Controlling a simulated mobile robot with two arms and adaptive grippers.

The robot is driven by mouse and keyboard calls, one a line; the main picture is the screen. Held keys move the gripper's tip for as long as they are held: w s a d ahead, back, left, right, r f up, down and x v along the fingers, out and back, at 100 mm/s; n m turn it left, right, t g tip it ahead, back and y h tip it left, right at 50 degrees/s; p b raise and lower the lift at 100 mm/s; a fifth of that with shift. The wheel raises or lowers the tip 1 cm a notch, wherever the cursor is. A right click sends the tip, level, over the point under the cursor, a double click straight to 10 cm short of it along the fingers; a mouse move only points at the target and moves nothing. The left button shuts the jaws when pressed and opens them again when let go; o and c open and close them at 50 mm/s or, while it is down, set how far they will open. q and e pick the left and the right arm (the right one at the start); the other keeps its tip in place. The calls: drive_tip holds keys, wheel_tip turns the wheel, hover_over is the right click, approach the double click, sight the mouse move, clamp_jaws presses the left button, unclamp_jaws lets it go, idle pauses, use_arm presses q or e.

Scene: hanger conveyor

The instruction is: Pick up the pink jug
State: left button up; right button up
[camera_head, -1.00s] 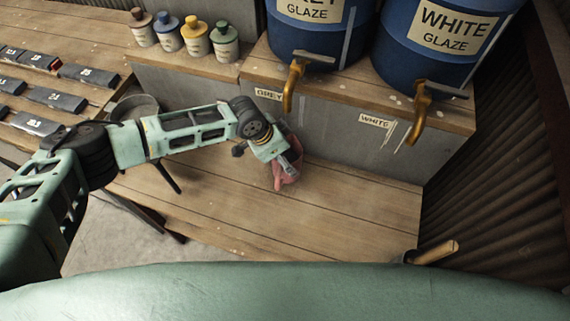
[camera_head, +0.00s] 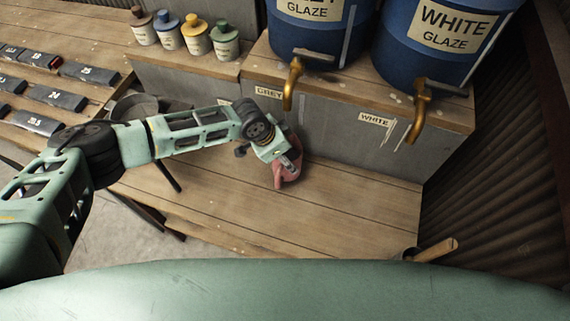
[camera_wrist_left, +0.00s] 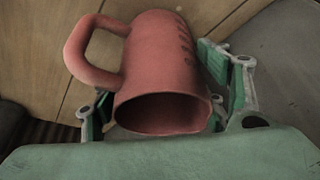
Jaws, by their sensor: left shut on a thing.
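The pink jug (camera_head: 288,171) is on the wooden bench below the grey glaze tap, partly hidden by my left gripper (camera_head: 284,160) in the head view. In the left wrist view the jug (camera_wrist_left: 160,70) fills the middle, with its open mouth toward the camera and its handle at the upper left. The fingers of my left gripper (camera_wrist_left: 165,105) lie on both sides of the jug, shut on it. I cannot tell whether the jug's base touches the bench. My right gripper is not in view.
Two blue glaze barrels (camera_head: 420,45) with brass taps (camera_head: 291,83) stand on a ledge behind the jug. Several small bottles (camera_head: 195,36) stand at the back left. Dark numbered tiles (camera_head: 60,98) lie at the left. The bench right of the jug is clear (camera_head: 355,200).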

use_arm(q)
drive_tip(key=c, duration=0.4)
drive_tip(key=shift+w+r, duration=0.1)
drive_tip(key=shift+c, duration=0.3)
drive_tip(key=shift+r, duration=0.15)
